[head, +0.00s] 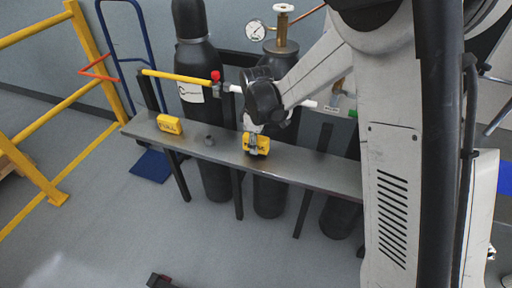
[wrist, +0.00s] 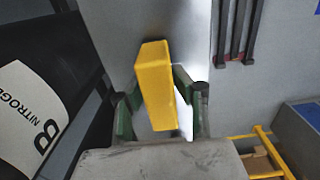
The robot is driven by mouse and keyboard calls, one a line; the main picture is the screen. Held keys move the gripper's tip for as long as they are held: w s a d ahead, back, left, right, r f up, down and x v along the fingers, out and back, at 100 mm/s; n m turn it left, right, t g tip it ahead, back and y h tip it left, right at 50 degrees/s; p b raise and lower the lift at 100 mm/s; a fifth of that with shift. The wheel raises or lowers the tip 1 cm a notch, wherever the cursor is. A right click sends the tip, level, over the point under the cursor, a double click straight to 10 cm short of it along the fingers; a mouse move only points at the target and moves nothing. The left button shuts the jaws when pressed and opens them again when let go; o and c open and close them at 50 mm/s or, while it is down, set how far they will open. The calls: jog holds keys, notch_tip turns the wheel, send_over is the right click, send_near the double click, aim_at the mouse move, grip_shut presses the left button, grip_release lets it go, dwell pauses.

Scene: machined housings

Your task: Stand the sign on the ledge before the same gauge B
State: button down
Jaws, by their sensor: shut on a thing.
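My gripper (wrist: 160,105) is shut on a yellow sign (wrist: 155,82), with a finger on each side of it in the wrist view. In the head view this sign (head: 262,146) is upright at the middle of the grey ledge (head: 310,174); I cannot tell whether it touches the ledge. A round white gauge (head: 256,30) is on the brass-topped cylinder behind; its letter cannot be read. In the wrist view a white label (wrist: 30,115) with "B" and "NITROGE" is on a dark cylinder at left.
A second yellow sign (head: 170,124) stands on the ledge's left part. A yellow railing (head: 70,80) is at left.

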jog(key=shift+f, duration=0.65)
jog(key=shift+f, duration=0.1)
jog(key=c, duration=1.4)
grip_release()
jog(key=shift+c, duration=0.2)
notch_tip(320, 180, up, 12)
jog(key=shift+r+p, duration=0.2)
jog(key=shift+p, duration=0.5)
